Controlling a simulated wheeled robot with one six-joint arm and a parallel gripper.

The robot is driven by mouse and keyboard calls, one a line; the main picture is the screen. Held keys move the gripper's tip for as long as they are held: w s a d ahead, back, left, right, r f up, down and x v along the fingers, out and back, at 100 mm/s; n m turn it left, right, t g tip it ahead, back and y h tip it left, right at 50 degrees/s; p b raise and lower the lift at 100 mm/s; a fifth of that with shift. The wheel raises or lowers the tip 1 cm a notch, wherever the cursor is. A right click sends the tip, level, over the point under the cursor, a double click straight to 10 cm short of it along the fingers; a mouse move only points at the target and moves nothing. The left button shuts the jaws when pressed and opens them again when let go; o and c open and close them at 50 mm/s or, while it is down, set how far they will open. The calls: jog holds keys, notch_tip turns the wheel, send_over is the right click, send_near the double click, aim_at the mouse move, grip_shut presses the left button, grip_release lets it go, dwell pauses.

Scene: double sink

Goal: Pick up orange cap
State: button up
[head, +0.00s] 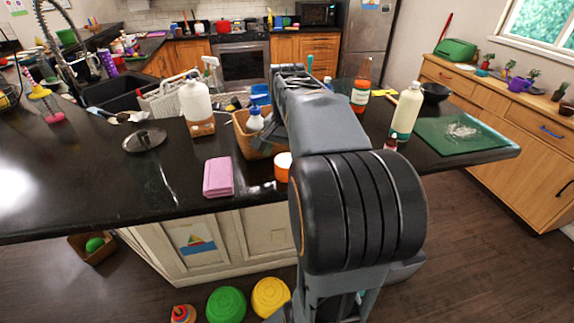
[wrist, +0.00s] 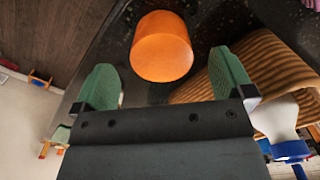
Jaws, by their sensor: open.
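The orange cap (head: 283,167) stands on the dark counter, close to its front edge, partly hidden by my arm in the head view. In the wrist view the orange cap (wrist: 161,46) is a short orange cylinder just beyond the fingertips, roughly centred between them. My gripper (wrist: 163,78) is open, with its two green finger pads apart and nothing between them.
A wicker basket (head: 245,137) with a white and blue bottle (head: 255,119) stands right beside the cap; the basket (wrist: 265,62) also shows close to the right finger in the wrist view. A folded pink cloth (head: 218,177) lies to the left. The counter front between has free room.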

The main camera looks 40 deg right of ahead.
aim_at(287, 161)
jog(key=shift+f, duration=1.85)
jog(key=c, duration=1)
jog(key=shift+r, duration=0.15)
